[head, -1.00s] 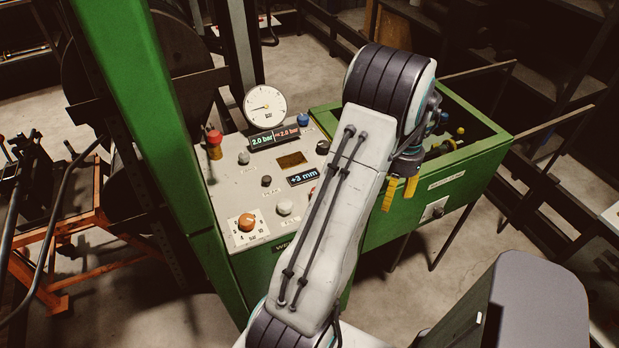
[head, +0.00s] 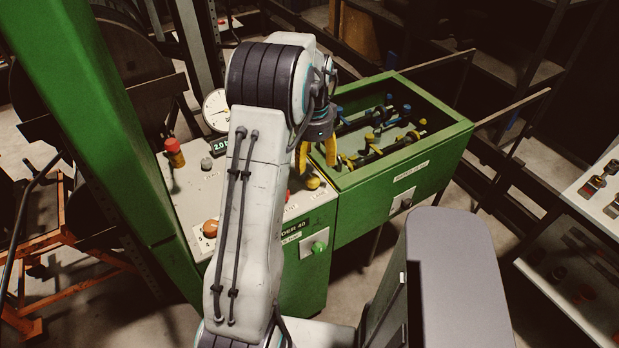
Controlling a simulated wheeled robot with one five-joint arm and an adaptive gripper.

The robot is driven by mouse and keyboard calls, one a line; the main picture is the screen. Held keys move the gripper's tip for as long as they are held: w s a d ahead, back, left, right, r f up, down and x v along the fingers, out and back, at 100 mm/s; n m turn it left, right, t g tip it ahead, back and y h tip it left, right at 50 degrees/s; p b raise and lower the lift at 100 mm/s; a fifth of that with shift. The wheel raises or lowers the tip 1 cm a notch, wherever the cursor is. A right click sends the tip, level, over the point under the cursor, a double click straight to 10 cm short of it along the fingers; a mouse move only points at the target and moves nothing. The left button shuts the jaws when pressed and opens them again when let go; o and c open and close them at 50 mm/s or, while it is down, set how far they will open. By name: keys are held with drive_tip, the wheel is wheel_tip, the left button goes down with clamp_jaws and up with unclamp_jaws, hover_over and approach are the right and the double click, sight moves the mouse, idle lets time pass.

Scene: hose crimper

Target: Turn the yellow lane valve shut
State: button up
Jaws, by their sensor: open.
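The open green box (head: 408,168) holds a row of small valves on dark pipes. Yellow valve handles (head: 414,134) show in its front part, with blue handles (head: 378,114) behind them. Which yellow one is the lane valve, and whether it is open, I cannot tell. My gripper (head: 316,156) has yellow fingers spread apart, pointing down with nothing between them. It appears over the gap between the control panel and the box's left end, left of the yellow handles in the picture. A yellow knob (head: 313,182) shows just below the fingers.
The control panel (head: 180,192) stands left of the box, with a red-topped post (head: 175,152), a gauge (head: 215,110) and an orange knob (head: 211,228). My arm hides much of it. A green post (head: 100,130) rises at left. A shelf (head: 590,200) stands at right.

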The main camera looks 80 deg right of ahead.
sight(313, 178)
drive_tip(key=shift+m, duration=0.8)
drive_tip(key=shift+a+f, duration=0.1)
drive_tip(key=shift+f, duration=0.15)
drive_tip(key=shift+f+p, duration=0.55)
drive_tip(key=shift+f, duration=2.85)
drive_tip(key=c, duration=1.2)
